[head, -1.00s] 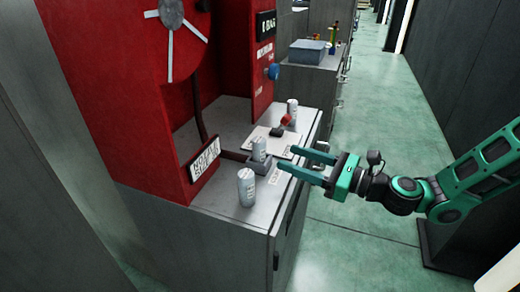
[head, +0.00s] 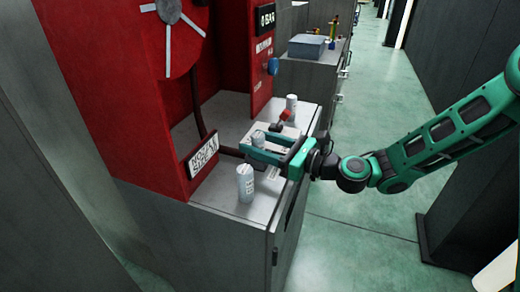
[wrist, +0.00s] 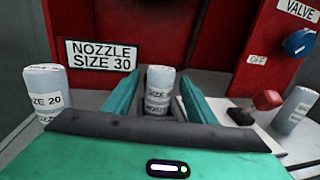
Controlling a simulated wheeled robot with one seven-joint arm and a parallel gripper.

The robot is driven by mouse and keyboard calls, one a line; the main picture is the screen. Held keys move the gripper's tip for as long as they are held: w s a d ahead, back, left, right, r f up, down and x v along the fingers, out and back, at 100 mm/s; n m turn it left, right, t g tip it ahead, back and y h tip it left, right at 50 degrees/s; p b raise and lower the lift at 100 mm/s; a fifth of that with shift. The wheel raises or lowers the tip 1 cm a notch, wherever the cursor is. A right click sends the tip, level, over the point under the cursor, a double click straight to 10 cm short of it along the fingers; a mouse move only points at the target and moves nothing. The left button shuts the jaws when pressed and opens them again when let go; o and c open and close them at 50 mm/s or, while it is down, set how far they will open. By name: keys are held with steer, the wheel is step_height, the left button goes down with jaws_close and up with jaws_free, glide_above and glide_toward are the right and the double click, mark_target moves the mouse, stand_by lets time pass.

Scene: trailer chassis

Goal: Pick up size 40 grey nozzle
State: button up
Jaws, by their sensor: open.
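Three similar light grey cylindrical nozzles stand on the bench. The middle nozzle (head: 258,138) stands upright between the fingers of my open gripper (head: 247,144); its label in the wrist view (wrist: 158,95) is too blurred to read. The gripper's fingers lie on either side of it, and I cannot tell whether they touch it. The near nozzle (head: 245,183) is labelled size 20 in the wrist view (wrist: 46,92). The far nozzle (head: 292,104) appears at the right in the wrist view (wrist: 296,110), its label unreadable. I cannot tell which nozzle is size 40.
A red machine housing (head: 110,100) rises behind the nozzles with a "NOZZLE SIZE 30" sign (wrist: 101,54). A red-handled lever (wrist: 267,100) and a blue valve knob (wrist: 298,43) are to the right. The grey bench top (head: 222,196) is clear at its near end.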

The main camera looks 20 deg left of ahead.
steer(key=shift+c, duration=0.6)
steer(key=c, duration=1.2)
steer(key=shift+o, duration=0.2)
steer(key=shift+r, duration=0.15)
